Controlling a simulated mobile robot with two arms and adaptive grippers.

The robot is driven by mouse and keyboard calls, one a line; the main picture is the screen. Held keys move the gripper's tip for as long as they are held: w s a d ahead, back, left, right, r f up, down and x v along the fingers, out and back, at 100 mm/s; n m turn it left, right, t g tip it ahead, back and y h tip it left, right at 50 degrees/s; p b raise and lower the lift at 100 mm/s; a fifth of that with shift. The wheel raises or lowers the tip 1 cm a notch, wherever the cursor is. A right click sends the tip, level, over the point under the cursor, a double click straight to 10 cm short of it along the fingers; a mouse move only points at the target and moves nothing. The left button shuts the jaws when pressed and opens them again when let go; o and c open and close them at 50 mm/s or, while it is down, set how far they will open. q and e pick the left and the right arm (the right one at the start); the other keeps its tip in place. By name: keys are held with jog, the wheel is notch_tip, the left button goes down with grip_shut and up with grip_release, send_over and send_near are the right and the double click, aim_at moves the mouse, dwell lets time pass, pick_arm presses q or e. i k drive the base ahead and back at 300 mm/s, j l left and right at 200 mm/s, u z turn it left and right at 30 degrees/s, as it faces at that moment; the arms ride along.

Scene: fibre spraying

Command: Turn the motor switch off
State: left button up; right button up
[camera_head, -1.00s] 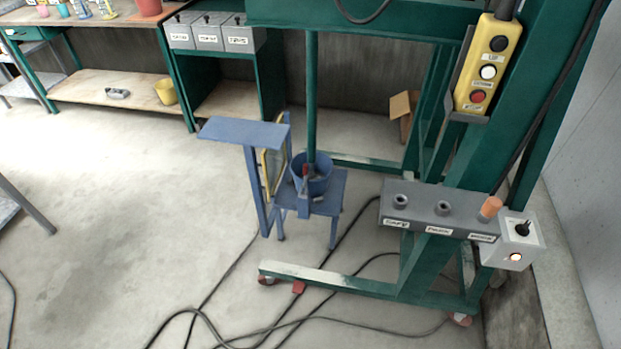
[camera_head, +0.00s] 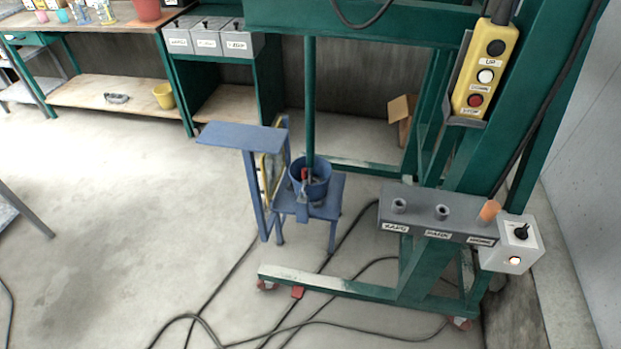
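The motor switch is a black knob (camera_head: 521,232) on a light grey box (camera_head: 511,252) at the lower right of the green frame. A small round lamp (camera_head: 514,260) below the knob looks pale, not red. The knob's exact setting is too small to read. Neither of my grippers shows in the head view.
A grey holder (camera_head: 420,222) with an orange piece (camera_head: 489,210) is beside the box. A yellow pendant (camera_head: 486,75) with several buttons hangs above on the green frame (camera_head: 420,270). A blue stand (camera_head: 320,200) holds a bucket.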

aim_at(521, 234)
jog(key=i+j+z, duration=0.2)
jog(key=z, duration=0.25)
jog(key=i+j+z, duration=0.15)
jog(key=j+z, duration=0.35)
jog(key=i+j+z, duration=0.1)
jog(key=j+z, duration=0.35)
jog(key=k+l+u, duration=0.25)
jog(key=i, duration=0.45)
